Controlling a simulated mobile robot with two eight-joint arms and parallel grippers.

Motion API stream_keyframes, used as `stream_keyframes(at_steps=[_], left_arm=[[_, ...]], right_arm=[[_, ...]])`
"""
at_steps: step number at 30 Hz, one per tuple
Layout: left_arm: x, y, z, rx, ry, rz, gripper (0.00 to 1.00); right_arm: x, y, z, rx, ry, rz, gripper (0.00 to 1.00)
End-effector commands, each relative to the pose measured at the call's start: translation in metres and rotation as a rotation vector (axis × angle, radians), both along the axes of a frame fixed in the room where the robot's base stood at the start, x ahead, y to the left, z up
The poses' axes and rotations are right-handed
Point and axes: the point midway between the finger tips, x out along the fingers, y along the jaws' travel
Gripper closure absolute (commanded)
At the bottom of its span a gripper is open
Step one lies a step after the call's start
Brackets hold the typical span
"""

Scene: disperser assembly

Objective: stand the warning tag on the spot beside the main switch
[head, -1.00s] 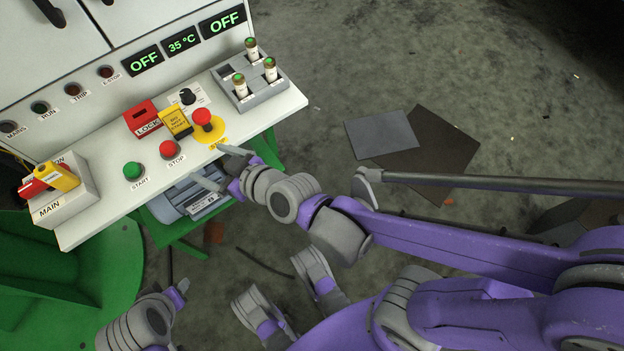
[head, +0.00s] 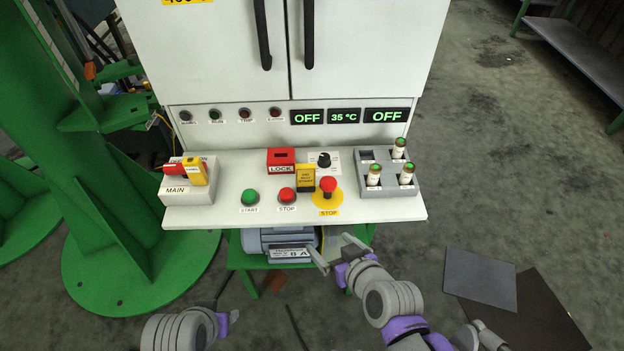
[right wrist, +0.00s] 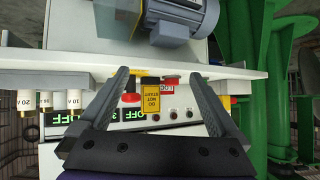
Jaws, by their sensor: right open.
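The warning tag (head: 306,178) is a yellow plate with dark text. It stands on the console shelf behind the red stop button, near the red lock box (head: 281,160). In the right wrist view the tag (right wrist: 151,99) shows upside down between the fingers, some way beyond them. The main switch (head: 188,186) is a grey box at the shelf's left end with a red handle and a yellow piece on it. My right gripper (head: 335,251) is open and empty, below the shelf's front edge. My left gripper (head: 229,318) is low at the left; its jaws are unclear.
Green start (head: 249,197) and red stop (head: 287,195) buttons and a red mushroom button (head: 328,186) stand on the shelf. A grey fuse holder (head: 388,187) is at its right end. A motor (head: 270,240) sits below. The shelf between main switch and start button is bare.

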Motion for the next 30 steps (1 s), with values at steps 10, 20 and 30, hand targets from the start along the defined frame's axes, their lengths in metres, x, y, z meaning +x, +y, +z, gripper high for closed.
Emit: stream_keyframes(at_steps=[10,20,30], left_arm=[[-0.002,0.000,0.014,0.000,-0.004,0.000,0.50],[-0.002,0.000,0.017,0.000,-0.006,0.000,0.50],[-0.002,0.000,0.015,0.000,-0.005,0.000,0.50]], right_arm=[[0.074,0.071,0.058,0.093,-0.580,-0.162,0.03],[0.075,0.061,0.038,0.018,-0.636,-0.362,0.03],[0.123,0.060,0.038,0.017,-0.635,-0.365,0.03]])
